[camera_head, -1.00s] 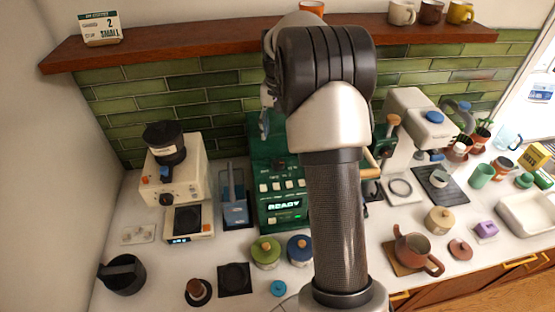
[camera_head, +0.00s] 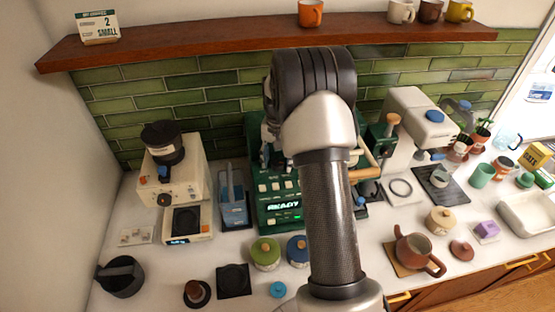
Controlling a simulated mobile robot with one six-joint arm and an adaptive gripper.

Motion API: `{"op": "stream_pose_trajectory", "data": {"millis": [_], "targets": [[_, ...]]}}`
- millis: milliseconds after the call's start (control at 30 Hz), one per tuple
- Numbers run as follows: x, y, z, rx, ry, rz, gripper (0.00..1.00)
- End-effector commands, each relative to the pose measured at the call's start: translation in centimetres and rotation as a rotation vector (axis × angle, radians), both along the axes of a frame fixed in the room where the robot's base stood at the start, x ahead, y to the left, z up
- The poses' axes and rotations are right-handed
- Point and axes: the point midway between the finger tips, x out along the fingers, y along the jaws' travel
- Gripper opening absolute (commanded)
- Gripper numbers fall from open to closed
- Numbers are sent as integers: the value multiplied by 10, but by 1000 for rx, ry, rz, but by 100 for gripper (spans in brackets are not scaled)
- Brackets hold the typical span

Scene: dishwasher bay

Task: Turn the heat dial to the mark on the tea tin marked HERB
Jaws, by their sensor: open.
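My gripper (camera_head: 268,145) is only partly seen, as grey parts left of my arm in front of the green machine (camera_head: 264,207); it is open, and its fingertips are mostly hidden. A yellow tin (camera_head: 534,157) stands at the far right; its label is too small to read. I cannot make out the word HERB anywhere. No heat dial can be told for certain. A dark knob (camera_head: 163,200) shows on the front of the cream grinder (camera_head: 190,180). The green machine has lit READY text and several pale buttons; my arm hides part of it.
Green (camera_head: 265,254) and blue (camera_head: 297,250) lidded jars stand before the green machine. A white machine (camera_head: 415,112), a brown teapot (camera_head: 413,250) and a white tray (camera_head: 528,214) are to the right. A wooden shelf (camera_head: 220,42) with mugs runs above. Some front counter is clear.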

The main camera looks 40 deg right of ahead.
Motion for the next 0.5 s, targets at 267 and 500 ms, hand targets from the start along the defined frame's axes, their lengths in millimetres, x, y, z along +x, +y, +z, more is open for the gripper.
{"op": "stream_pose_trajectory", "data": {"millis": [267, 500], "targets": [[0, 0, 0, 0, 0, 0, 37], [0, 0, 0, 0, 0, 0, 21]]}}
